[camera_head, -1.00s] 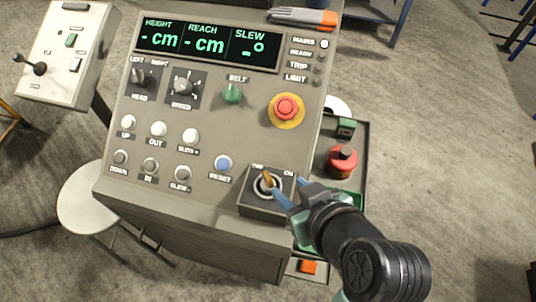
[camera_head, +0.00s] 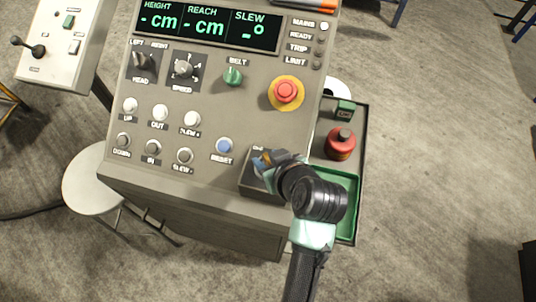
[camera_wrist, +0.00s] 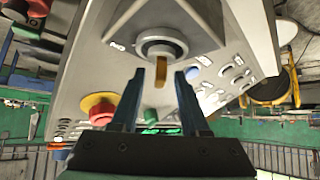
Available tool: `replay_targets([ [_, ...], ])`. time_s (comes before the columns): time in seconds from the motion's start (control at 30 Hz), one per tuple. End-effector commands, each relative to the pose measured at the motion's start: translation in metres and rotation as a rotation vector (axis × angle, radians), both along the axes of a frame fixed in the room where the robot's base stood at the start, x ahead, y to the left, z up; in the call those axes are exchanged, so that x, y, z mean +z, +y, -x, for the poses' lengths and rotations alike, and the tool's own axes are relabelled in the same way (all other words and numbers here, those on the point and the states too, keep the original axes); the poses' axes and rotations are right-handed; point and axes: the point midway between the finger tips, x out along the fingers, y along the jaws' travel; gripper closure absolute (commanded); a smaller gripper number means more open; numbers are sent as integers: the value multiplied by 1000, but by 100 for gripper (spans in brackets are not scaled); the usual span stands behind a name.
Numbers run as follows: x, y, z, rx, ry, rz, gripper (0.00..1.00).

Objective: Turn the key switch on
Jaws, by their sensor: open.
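The key switch sits in a dark square housing (camera_head: 259,184) at the lower right of the sloping grey console. In the wrist view, its round metal collar (camera_wrist: 160,45) and an orange-yellow key (camera_wrist: 161,70) show clearly. My gripper (camera_head: 263,161) is over the switch in the head view and hides the key and most of the collar there. In the wrist view my gripper (camera_wrist: 160,74) is open, with one blue finger on each side of the key and a visible gap on both sides. The key's exact setting cannot be told now.
The console holds a red stop button (camera_head: 286,92), a blue reset button (camera_head: 224,146), a green belt knob (camera_head: 233,76) and several other controls close by. A side tray (camera_head: 352,193) carries a red-black object (camera_head: 341,144). The display (camera_head: 207,25) shows dashes.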

Motion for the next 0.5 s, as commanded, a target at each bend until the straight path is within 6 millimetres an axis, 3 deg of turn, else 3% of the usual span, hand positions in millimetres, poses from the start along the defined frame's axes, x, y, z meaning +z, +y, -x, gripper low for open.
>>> replay_targets([
  [0.33, -3, 1, -3, 0, -2, 1, 55],
  [0.37, -3, 1, -3, 0, -2, 1, 57],
  [0.5, -3, 1, -3, -1, -1, 0, 82],
])
